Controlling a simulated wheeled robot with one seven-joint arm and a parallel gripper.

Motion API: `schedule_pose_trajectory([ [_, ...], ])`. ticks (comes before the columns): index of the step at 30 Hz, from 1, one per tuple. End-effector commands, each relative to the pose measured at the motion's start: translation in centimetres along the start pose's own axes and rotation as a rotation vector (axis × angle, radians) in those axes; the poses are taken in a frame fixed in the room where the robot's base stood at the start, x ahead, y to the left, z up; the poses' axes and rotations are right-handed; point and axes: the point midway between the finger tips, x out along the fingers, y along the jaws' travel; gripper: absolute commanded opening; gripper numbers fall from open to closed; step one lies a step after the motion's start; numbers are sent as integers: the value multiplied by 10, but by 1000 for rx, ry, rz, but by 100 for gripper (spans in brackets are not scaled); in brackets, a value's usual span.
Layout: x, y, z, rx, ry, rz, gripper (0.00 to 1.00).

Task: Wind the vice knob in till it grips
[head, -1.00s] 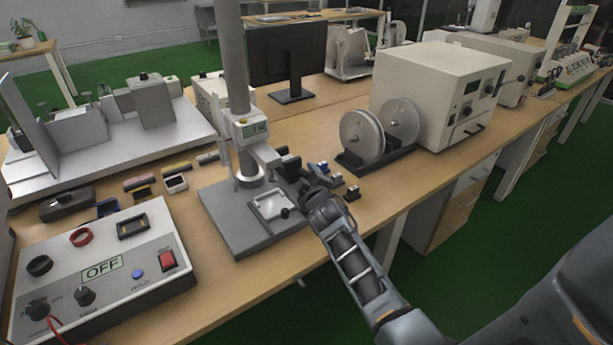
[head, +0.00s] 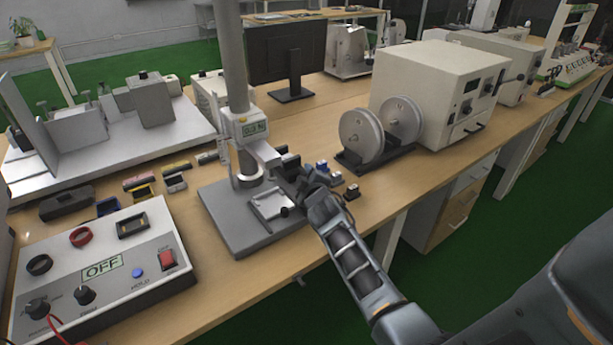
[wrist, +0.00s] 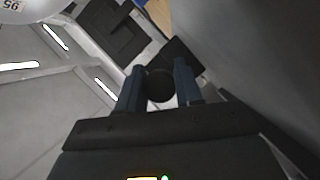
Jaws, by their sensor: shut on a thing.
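Dark blocks (head: 289,161), which look like the vice, sit beside the column near my gripper (head: 297,183). In the wrist view, the dark round knob (wrist: 160,86) lies between the two blue-grey fingers of my gripper (wrist: 158,84), which are shut on it. Dark blocky parts show just beyond the knob. The vice jaws and any part between them cannot be made out. In the head view my own wrist hides the knob and fingertips.
A small black knob (head: 285,211) sits on the stand's base. A twin-reel unit (head: 362,137) and a cream cabinet (head: 425,85) stand to the right. A control box (head: 110,265) reading OFF is at front left. Small blue and dark parts (head: 322,168) lie near my wrist.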

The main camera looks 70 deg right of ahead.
Motion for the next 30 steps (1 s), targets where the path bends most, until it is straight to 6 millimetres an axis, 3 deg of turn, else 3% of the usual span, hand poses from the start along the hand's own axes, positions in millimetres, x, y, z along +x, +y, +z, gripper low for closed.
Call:
schedule_pose_trajectory([
  [11, -1, 5, -3, 75, -3, -34, 5],
  [30, 1, -2, 2, 508, -13, -230, 4],
])
